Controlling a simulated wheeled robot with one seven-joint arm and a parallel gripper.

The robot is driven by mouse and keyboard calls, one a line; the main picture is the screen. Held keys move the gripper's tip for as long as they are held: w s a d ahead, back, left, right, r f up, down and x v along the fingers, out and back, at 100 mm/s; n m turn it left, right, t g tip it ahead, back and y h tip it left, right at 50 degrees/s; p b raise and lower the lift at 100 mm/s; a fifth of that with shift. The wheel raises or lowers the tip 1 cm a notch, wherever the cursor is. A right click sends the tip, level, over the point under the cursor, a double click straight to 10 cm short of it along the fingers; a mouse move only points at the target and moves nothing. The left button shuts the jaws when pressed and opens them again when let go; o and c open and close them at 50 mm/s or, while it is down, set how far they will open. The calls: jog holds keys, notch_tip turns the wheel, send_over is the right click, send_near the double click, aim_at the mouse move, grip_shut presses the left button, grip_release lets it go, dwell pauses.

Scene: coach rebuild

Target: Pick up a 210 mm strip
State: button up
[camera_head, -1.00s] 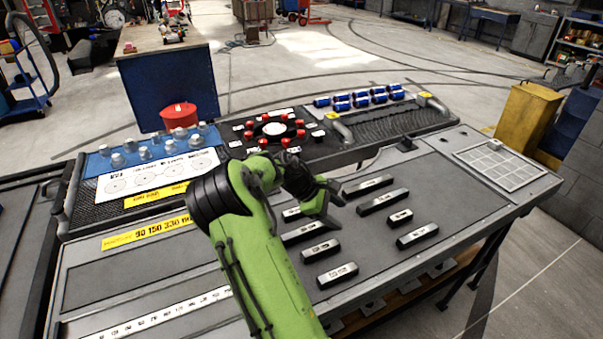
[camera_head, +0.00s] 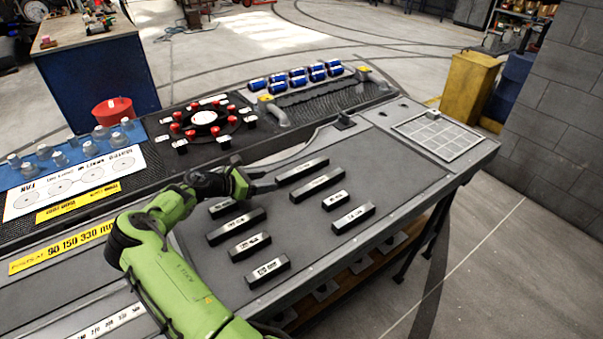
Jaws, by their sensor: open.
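Several dark strips with pale printed labels lie flat on the grey bench top (camera_head: 395,160). In the right group are a far long strip (camera_head: 302,170), a second long strip (camera_head: 317,184), a short strip (camera_head: 336,201) and a medium strip (camera_head: 353,217). The left group has a partly covered strip (camera_head: 224,208), a long strip (camera_head: 237,226) and two medium strips (camera_head: 249,246), (camera_head: 267,270). The labels are too small to read, so I cannot tell which is 210 mm. My gripper (camera_head: 264,184) is open and empty, close to the left end of the far long strip; its height is unclear.
A red-knobbed ring (camera_head: 204,118) and blue cylinders (camera_head: 298,77) stand along the back. A pale grid plate (camera_head: 437,135) lies at the right end. A yellow bin (camera_head: 469,86) stands beyond the bench. Bare bench top lies between the strips and the grid plate.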

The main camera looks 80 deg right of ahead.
aim_at(278, 179)
jog(key=b+x, duration=0.1)
jog(key=x, duration=0.5)
jog(key=shift+d, duration=0.1)
jog(key=c, duration=1.1)
